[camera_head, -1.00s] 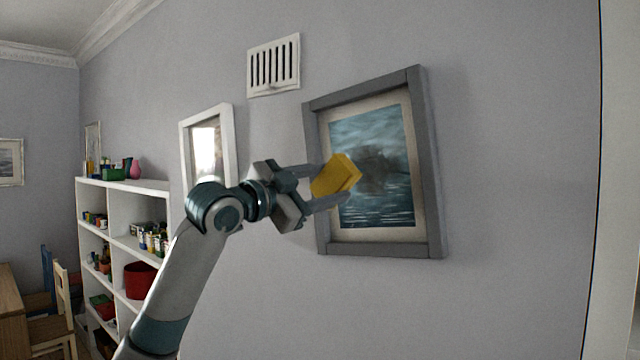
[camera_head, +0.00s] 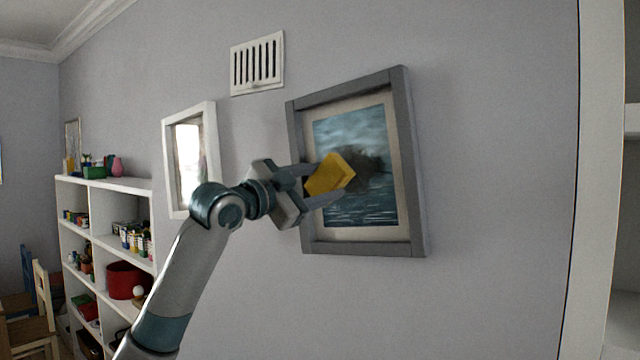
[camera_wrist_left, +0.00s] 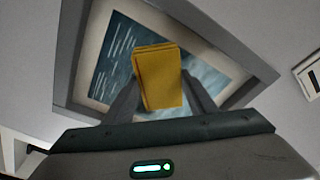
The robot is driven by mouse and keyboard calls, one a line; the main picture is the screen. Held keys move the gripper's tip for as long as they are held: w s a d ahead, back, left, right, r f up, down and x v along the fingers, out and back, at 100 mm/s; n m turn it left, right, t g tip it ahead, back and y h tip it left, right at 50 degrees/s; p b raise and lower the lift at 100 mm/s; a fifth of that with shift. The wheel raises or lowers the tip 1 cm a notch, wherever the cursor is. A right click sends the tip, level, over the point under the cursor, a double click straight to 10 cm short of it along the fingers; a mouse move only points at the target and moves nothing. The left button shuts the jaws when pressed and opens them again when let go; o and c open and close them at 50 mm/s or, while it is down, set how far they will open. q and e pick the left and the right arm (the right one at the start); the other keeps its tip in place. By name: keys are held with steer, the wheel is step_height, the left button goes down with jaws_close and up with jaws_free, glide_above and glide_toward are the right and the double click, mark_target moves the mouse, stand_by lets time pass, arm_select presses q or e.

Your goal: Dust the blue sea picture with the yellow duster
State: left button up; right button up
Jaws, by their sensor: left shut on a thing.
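The blue sea picture (camera_head: 368,208) hangs on the wall in a grey frame, right of centre in the head view. It also shows in the left wrist view (camera_wrist_left: 121,57). My left gripper (camera_head: 328,182) is shut on the yellow duster (camera_head: 326,174) and holds it in front of the left-middle part of the picture. In the left wrist view the duster (camera_wrist_left: 157,78) stands between the two fingers, with the picture behind it. I cannot tell whether the duster touches the picture. My right gripper is not in view.
A white-framed picture (camera_head: 167,160) hangs to the left, below a wall vent (camera_head: 257,64). A white shelf (camera_head: 125,184) with several small items and a red bin (camera_head: 124,280) stands at the left. A wooden chair (camera_head: 42,300) is at lower left. Bare wall lies right of the grey frame.

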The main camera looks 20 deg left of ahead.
mark_target(336, 181)
arm_select(q)
steer(key=shift+w+d+p, duration=0.2)
steer(key=shift+w+p, duration=0.1)
steer(key=shift+w, duration=0.2)
stand_by(0.3)
steer(key=shift+w+d+p, duration=0.15)
steer(key=shift+w+p, duration=0.15)
steer(key=shift+w, duration=0.15)
steer(key=shift+s+d, duration=0.1)
steer(key=shift+d, duration=0.05)
steer(key=shift+s+d+r, duration=0.15)
steer(key=shift+s+d, duration=0.1)
steer(key=shift+d, duration=0.25)
steer(key=shift+s+d+r, duration=0.1)
steer(key=shift+s+d, duration=0.1)
steer(key=shift+d, duration=0.3)
steer(key=shift+s+d, duration=0.1)
steer(key=shift+d, duration=0.2)
steer(key=shift+s+d+r+p, duration=0.2)
steer(key=shift+d+p, duration=0.1)
steer(key=shift+d, duration=0.35)
steer(key=shift+s+d+r+p, duration=0.15)
steer(key=shift+d+p, duration=0.1)
steer(key=shift+d, duration=0.4)
steer(key=shift+d+f, duration=0.1)
steer(key=shift+d, duration=0.05)
